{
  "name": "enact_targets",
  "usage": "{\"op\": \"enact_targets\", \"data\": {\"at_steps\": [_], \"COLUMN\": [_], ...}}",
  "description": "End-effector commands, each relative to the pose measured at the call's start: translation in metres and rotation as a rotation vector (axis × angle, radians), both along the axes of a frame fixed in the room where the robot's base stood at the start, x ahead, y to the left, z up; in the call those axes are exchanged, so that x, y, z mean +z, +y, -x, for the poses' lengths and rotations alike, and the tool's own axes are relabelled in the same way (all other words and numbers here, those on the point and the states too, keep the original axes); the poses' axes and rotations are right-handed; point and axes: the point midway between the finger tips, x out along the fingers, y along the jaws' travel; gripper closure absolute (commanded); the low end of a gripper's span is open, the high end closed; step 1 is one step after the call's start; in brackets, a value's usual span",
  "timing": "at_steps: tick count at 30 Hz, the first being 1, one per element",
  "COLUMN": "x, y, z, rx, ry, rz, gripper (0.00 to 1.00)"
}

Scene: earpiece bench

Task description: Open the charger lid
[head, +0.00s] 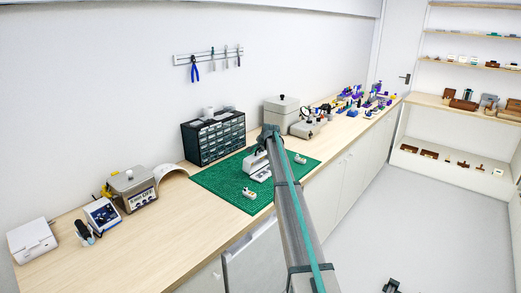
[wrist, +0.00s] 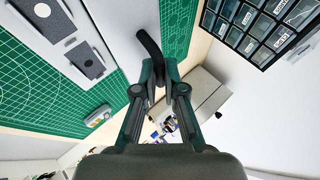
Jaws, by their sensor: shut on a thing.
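The charger (head: 254,162) is a pale case on the green mat, with a white lid-like panel standing tilted up from its base. In the wrist view my gripper (wrist: 160,75) is shut on a dark curved bar (wrist: 149,44), beside the charger's white edge. Where the bar joins the charger is unclear.
The green mat (head: 215,178) also bears small white pieces (head: 249,193) and (head: 300,159). A dark drawer cabinet (head: 213,137) stands behind it, and a beige box (head: 281,112) is behind my gripper.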

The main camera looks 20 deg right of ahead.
Motion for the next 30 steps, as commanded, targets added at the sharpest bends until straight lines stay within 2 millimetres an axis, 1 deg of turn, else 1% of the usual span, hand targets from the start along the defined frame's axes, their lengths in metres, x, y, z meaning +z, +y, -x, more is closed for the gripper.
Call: {"op": "enact_targets", "data": {"at_steps": [28, 29, 30], "x": [-0.0005, -0.0006, -0.0005], "y": [0.0006, 0.0007, 0.0006], "z": [0.0007, 0.0007, 0.0007], "rx": [0.001, 0.001, 0.0], "ry": [0.002, 0.002, 0.001], "rz": [-0.001, -0.001, 0.0], "gripper": [1.0, 0.88, 0.81]}}
